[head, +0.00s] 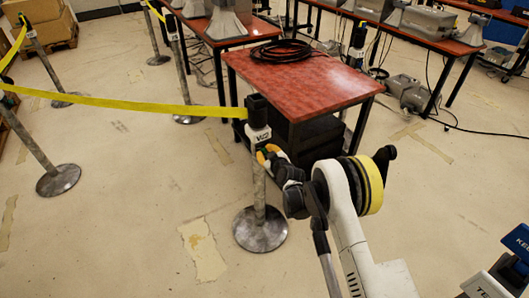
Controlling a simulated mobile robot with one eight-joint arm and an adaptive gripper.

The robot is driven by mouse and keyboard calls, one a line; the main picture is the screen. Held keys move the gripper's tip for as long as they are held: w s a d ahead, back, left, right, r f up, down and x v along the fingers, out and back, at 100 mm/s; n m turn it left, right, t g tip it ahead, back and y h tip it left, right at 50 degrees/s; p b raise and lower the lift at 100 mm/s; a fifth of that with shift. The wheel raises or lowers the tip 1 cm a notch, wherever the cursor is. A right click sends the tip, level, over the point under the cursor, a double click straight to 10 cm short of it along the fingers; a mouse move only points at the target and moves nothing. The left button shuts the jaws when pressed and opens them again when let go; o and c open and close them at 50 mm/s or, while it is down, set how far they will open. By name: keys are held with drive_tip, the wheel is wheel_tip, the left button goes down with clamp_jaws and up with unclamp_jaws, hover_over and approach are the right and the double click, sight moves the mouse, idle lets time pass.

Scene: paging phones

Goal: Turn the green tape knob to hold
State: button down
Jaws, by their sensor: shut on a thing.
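A grey stanchion post (259,190) stands on a round metal base in the middle of the floor. Its black head (258,109) carries a white label (258,135), and yellow tape runs from the head to the left. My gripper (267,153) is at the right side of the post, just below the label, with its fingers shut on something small. Orange-yellow and a little green show at the fingertips. I take the held thing to be the green tape knob, but the fingers hide most of it, so its setting cannot be read.
A red-topped table (300,82) with a coiled black cable (282,51) stands close behind the post. More posts with yellow tape (120,103) stand to the left. Blue-topped labelled devices (505,270) are at the lower right.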

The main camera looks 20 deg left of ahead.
drive_tip(key=m+g+y, duration=0.1)
drive_tip(key=m, duration=0.1)
drive_tip(key=m+g+y, duration=0.1)
drive_tip(key=m, duration=0.1)
drive_tip(key=shift+w+d, duration=0.15)
drive_tip(key=m+g+y, duration=0.2)
drive_tip(key=m, duration=0.2)
idle(0.4)
idle(0.3)
drive_tip(key=c, duration=1.2)
unclamp_jaws()
drive_tip(key=shift+o, duration=0.2)
drive_tip(key=v, duration=1.2)
